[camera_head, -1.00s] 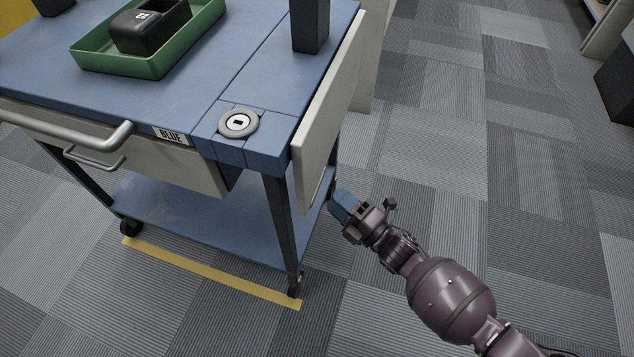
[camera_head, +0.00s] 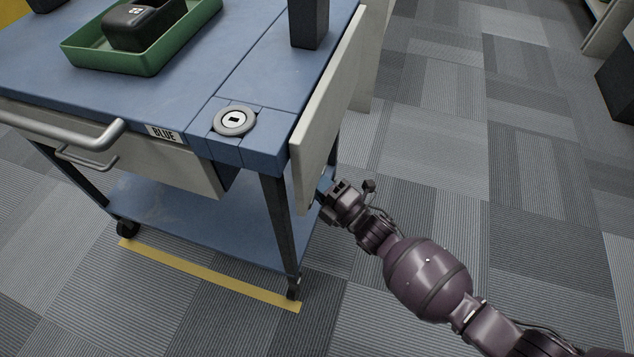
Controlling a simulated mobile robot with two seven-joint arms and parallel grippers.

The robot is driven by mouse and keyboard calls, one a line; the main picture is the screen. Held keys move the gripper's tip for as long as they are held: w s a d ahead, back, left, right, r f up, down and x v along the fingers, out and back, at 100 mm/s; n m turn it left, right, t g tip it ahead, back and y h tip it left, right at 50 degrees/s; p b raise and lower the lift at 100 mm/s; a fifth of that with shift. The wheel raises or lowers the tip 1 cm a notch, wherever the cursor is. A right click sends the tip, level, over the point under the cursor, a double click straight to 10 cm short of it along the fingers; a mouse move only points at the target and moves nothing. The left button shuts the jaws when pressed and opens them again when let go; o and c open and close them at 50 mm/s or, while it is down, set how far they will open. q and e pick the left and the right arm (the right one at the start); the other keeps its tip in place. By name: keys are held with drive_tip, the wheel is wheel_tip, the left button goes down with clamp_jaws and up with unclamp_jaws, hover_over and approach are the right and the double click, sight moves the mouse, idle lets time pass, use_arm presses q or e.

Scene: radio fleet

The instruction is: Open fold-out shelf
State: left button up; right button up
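The fold-out shelf (camera_head: 330,110) is a pale grey panel hanging down along the right side of the blue cart (camera_head: 185,75). My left gripper is not in view.
A round lock-like disc (camera_head: 235,120) sits in the cart top near the front corner. A green tray (camera_head: 150,62) with a black device (camera_head: 145,25) and a dark post (camera_head: 309,22) stand on top. A drawer handle (camera_head: 65,130) sticks out in front. Carpet right of the cart is clear.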

clamp_jaws()
